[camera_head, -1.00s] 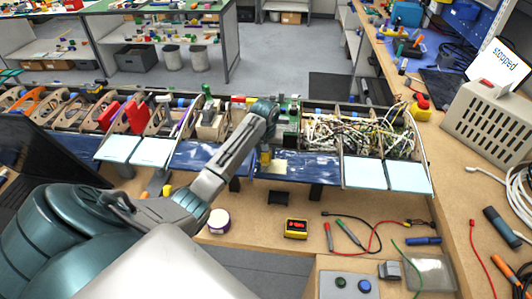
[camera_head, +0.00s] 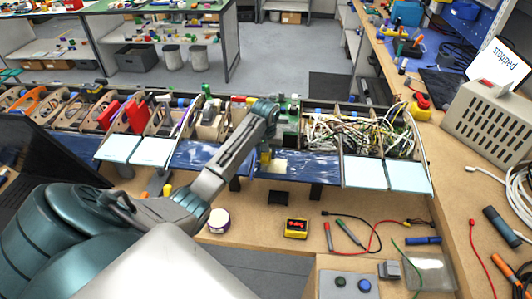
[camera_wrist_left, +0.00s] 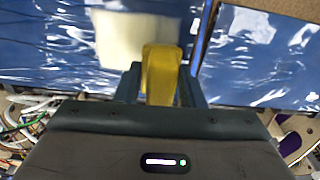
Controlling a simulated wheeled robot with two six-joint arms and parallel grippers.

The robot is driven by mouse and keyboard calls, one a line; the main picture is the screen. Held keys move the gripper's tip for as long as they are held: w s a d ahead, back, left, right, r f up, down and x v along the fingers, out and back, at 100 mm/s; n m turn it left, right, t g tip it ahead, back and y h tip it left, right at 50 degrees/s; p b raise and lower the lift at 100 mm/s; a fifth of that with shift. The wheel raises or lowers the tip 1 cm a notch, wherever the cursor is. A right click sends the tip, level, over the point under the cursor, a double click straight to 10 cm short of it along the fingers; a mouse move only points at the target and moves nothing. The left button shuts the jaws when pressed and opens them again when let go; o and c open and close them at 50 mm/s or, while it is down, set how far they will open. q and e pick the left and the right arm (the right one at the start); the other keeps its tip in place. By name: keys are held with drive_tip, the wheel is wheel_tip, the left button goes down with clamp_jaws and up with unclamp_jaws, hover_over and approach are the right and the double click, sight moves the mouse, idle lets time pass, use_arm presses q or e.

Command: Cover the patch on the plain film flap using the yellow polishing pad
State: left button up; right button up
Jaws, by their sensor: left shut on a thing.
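My left gripper (camera_wrist_left: 160,88) is shut on the yellow polishing pad (camera_wrist_left: 161,68), which sticks out between the two fingers. In the head view the pad (camera_head: 265,157) shows small and yellow below the wrist, at the left part of a blue film-covered flap (camera_head: 318,168). A pale, cream patch (camera_head: 278,168) lies on that flap beside the pad. In the left wrist view the patch (camera_wrist_left: 125,38) is a bright rectangle, and the pad's tip overlaps its right part. I cannot tell whether the pad touches the film. My right gripper is not in view.
Another blue film flap (camera_head: 205,157) is at the left, and pale blue flaps (camera_head: 408,176) are at the right. Open wing bays with wiring (camera_head: 340,133) lie behind. A yellow meter (camera_head: 296,228), a tape roll (camera_head: 219,221) and test leads (camera_head: 348,235) lie on the bench in front.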

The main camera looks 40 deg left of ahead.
use_arm(q)
drive_tip(key=shift+s+d, duration=0.1)
drive_tip(key=shift+s, duration=0.05)
drive_tip(key=shift+s+d, duration=0.2)
drive_tip(key=shift+s, duration=0.2)
drive_tip(key=shift+w+a, duration=0.3)
drive_tip(key=shift+w, duration=0.25)
drive_tip(key=shift+w+a, duration=0.3)
drive_tip(key=shift+w, duration=0.25)
drive_tip(key=shift+s+d, duration=0.3)
drive_tip(key=shift+s, duration=0.25)
idle(1.0)
drive_tip(key=shift+s+d, duration=0.45)
drive_tip(key=shift+s, duration=0.3)
drive_tip(key=shift+s+d, duration=0.4)
drive_tip(key=shift+s, duration=0.35)
drive_tip(key=shift+s+d+f, duration=0.1)
drive_tip(key=shift+s+d, duration=0.05)
